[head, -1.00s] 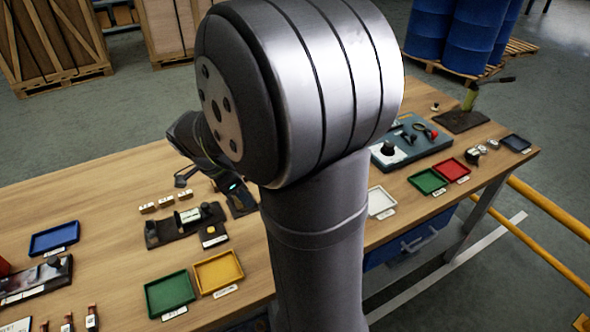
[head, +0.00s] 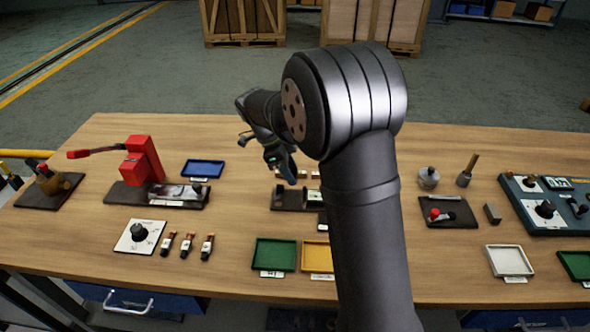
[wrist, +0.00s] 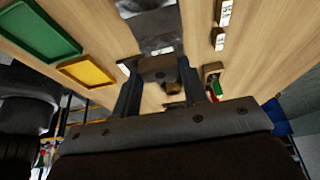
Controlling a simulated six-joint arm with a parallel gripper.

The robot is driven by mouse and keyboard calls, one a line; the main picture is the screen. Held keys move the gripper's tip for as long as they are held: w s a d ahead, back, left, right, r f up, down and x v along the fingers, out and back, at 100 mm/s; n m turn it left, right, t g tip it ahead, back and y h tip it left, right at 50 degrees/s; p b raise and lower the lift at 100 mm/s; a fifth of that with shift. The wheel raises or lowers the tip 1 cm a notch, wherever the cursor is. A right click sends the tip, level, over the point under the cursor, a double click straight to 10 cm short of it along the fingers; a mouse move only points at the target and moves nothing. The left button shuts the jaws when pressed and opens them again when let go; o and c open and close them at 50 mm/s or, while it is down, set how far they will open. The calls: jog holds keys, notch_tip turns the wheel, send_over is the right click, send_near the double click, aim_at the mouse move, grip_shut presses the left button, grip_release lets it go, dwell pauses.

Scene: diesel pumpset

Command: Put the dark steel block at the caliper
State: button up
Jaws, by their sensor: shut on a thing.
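My gripper (wrist: 158,92) is shut on a dark block (wrist: 158,66), which sits between its fingertips in the wrist view; I take it as the dark steel block. In the head view my gripper (head: 290,178) is over the back of a dark base (head: 288,203) in the middle of the bench. I cannot make out the block there. A pale greenish part (head: 315,196) on that base may belong to the caliper; my arm partly hides it. I cannot tell whether the block touches anything.
Small pale blocks (head: 281,172) stand behind the base. Green (head: 275,253) and yellow (head: 316,258) trays lie in front. A red press (head: 143,160) and blue tray (head: 204,168) are to the left. A grey-brown block (head: 492,213) stands to the right.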

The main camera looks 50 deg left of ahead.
aim_at(295, 198)
jog(key=shift+f, duration=3.65)
jog(key=shift+f, duration=0.35)
jog(key=o, duration=1.2)
jog(key=shift+c, duration=0.2)
jog(key=shift+r, duration=3.5)
